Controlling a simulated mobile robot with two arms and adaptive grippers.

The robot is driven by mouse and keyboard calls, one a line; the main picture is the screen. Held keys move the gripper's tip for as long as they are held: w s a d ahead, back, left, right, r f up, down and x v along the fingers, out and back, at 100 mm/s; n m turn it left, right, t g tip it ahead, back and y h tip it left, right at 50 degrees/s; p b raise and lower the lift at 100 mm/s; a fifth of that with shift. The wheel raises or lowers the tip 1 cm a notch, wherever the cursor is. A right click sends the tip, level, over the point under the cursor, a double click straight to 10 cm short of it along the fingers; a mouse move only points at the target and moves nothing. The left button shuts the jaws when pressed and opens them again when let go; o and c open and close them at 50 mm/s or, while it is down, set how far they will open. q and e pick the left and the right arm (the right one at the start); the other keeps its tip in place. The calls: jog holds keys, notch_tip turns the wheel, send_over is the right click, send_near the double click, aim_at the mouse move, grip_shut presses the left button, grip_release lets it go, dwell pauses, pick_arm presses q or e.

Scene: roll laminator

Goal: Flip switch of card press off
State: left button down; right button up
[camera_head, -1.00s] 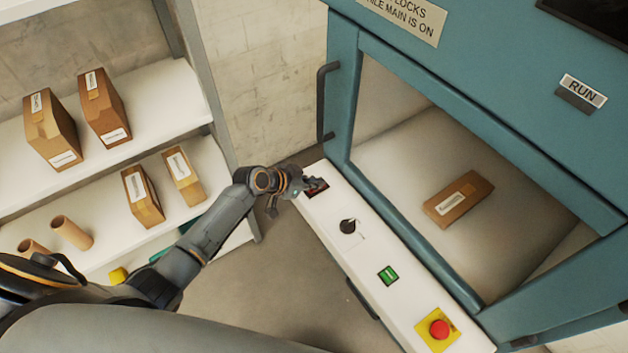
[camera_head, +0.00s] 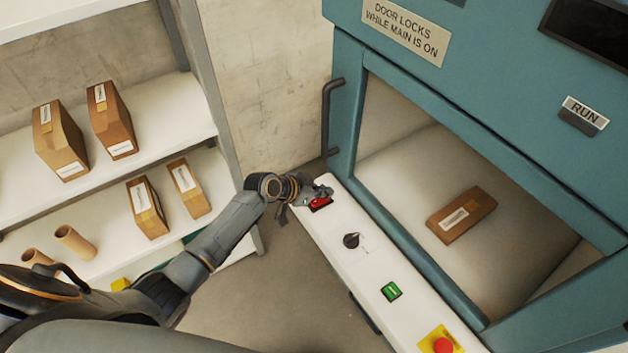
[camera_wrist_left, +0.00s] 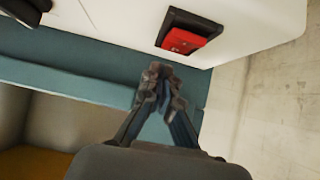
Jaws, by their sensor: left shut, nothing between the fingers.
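The teal machine (camera_head: 345,60) has a white control ledge (camera_head: 370,262) along its front. A red rocker switch (camera_head: 321,204) in a dark frame sits at the ledge's far left end; the red switch also shows in the left wrist view (camera_wrist_left: 184,40). My left gripper (camera_head: 322,191) is shut and empty, close beside the switch and partly over its edge in the head view. In the left wrist view its closed fingertips (camera_wrist_left: 158,75) are apart from the switch in the picture. My right gripper is not in view.
The ledge also has a black knob (camera_head: 351,240), a green button (camera_head: 391,291) and a red stop button (camera_head: 443,345) on yellow. A black door handle (camera_head: 329,115) stands near my gripper. A shelf with boxes (camera_head: 113,120) is at left. Open floor (camera_head: 290,290) lies between.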

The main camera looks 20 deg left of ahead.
aim_at(321, 201)
pick_arm(q)
jog(key=r+p, duration=0.1)
jog(key=r, duration=0.1)
jog(key=r+p, duration=0.1)
jog(key=r, duration=0.1)
jog(key=shift+w+d, duration=0.2)
jog(key=shift+s+a+r, duration=0.25)
jog(key=shift+s+a, duration=0.25)
jog(key=shift+a, duration=0.05)
jog(key=s+a+r, duration=0.2)
jog(key=s+r, duration=0.1)
jog(key=r, duration=0.3)
jog(key=shift+s+a+r+b, duration=0.3)
jog(key=shift+s+a, duration=0.05)
jog(key=shift+s, duration=0.05)
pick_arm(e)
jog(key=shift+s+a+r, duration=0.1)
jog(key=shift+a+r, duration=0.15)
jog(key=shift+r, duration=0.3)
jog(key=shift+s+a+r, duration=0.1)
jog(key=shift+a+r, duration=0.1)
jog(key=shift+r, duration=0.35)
